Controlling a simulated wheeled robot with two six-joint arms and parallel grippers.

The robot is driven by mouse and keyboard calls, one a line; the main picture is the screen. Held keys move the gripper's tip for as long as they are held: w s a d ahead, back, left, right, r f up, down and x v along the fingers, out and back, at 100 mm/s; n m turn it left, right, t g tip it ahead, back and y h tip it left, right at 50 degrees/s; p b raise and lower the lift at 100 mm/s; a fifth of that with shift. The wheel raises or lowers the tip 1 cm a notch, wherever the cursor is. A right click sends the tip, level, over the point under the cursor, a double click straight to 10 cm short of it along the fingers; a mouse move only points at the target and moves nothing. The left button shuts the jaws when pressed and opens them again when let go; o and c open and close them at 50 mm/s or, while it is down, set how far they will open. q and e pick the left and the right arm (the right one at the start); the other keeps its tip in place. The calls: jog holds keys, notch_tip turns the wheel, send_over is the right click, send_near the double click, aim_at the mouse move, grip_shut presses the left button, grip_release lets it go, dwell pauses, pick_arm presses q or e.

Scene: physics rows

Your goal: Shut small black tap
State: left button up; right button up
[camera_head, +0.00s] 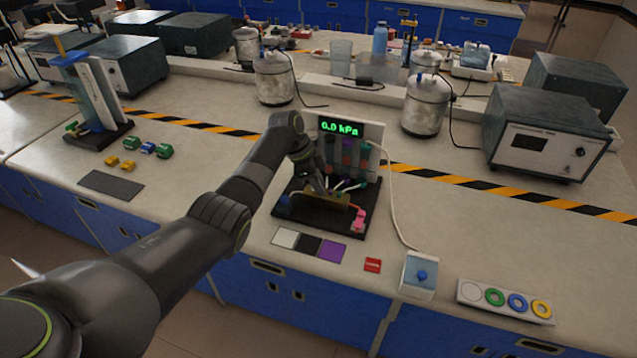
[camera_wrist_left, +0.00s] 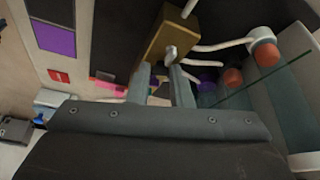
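A rig on a black base (camera_head: 303,225) stands mid-bench, with a brass block (camera_head: 318,197) low at its front. My left gripper (camera_head: 322,186) is down at this block, and my arm covers part of the rig. In the left wrist view the brass block (camera_wrist_left: 185,25) is just beyond my left gripper (camera_wrist_left: 160,75), whose two fingers are apart. A small silver stub (camera_wrist_left: 170,52) on the block is near the right finger's tip. I cannot make out a small black tap for certain; it may be hidden by the gripper. My right gripper is not in view.
A display (camera_head: 340,128) reads 0.0 kPa. A pink part (camera_head: 358,219) sits at the base's right corner. White, black and purple squares (camera_head: 332,251) lie in front. A box with a blue knob (camera_head: 420,275) and a strip of coloured rings (camera_head: 506,301) stand right.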

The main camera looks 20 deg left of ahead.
pick_arm(q)
grip_shut()
jog(key=m+b, duration=0.1)
jog(key=b, duration=0.1)
jog(key=m+g+b, duration=0.1)
jog(key=m+b, duration=0.1)
jog(key=shift+w+f+b, duration=0.2)
jog(key=shift+f+b, duration=0.05)
jog(key=shift+b, duration=0.15)
jog(key=shift+r+m+g+b, duration=0.2)
jog(key=shift+m+g+b, duration=0.1)
jog(key=shift+m+b, duration=0.3)
jog(key=shift+r, duration=0.1)
jog(key=o, duration=0.5)
grip_release()
jog(key=v, duration=0.5)
jog(key=b+v, duration=0.1)
jog(key=v, duration=1.1)
jog(key=shift+a, duration=0.35)
